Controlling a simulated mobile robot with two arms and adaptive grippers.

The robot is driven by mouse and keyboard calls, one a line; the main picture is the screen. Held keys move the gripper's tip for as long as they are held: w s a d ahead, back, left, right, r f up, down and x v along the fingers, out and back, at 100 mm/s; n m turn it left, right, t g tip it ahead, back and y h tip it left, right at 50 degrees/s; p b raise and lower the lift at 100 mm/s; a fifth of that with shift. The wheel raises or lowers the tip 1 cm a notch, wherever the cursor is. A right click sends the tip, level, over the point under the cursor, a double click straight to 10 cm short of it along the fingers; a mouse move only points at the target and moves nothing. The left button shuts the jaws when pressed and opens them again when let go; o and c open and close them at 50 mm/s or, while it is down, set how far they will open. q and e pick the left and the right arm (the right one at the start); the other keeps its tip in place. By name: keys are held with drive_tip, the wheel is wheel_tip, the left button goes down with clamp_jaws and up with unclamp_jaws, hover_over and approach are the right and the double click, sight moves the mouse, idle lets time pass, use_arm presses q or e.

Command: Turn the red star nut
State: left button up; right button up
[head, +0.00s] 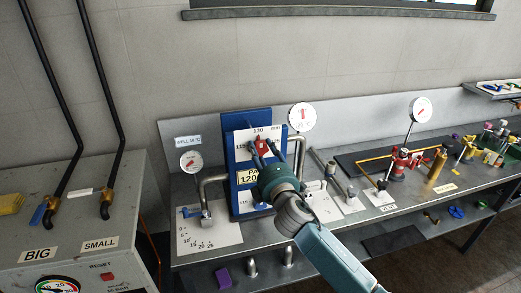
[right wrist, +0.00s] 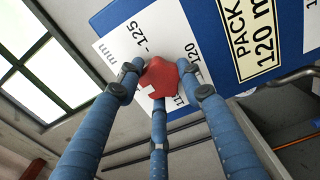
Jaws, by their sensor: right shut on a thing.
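The red star nut (head: 262,144) sits on a white scale card (head: 243,150) on the blue upright panel (head: 231,124). In the right wrist view the red nut (right wrist: 162,76) lies in front of the scale, which shows marks such as 125 and 120. My right gripper (head: 264,151) reaches the nut from the front. Its three blue fingers (right wrist: 160,82) are closed around the nut, two at the top sides and one below. The fingers hide part of the nut's edge and some of the scale. My left gripper does not show.
A label reading "PA... 120" (head: 247,177) is on the panel below the nut. Bent grey pipes (head: 211,180) and round gauges (head: 302,117) flank the panel. Red and brass fittings (head: 398,165) stand to the right on the bench. A BIG/SMALL cabinet (head: 60,215) stands at left.

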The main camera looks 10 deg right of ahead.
drive_tip(key=shift+d+f, duration=0.25)
drive_tip(key=shift+d, duration=0.1)
drive_tip(key=o, duration=1.1)
drive_tip(key=shift+d, duration=0.25)
drive_tip(key=shift+r, duration=0.1)
drive_tip(key=shift+s+a, duration=0.2)
drive_tip(key=shift+s, duration=0.2)
drive_tip(key=s, duration=1.1)
drive_tip(key=shift+s+d, duration=0.1)
drive_tip(key=shift+d, duration=0.25)
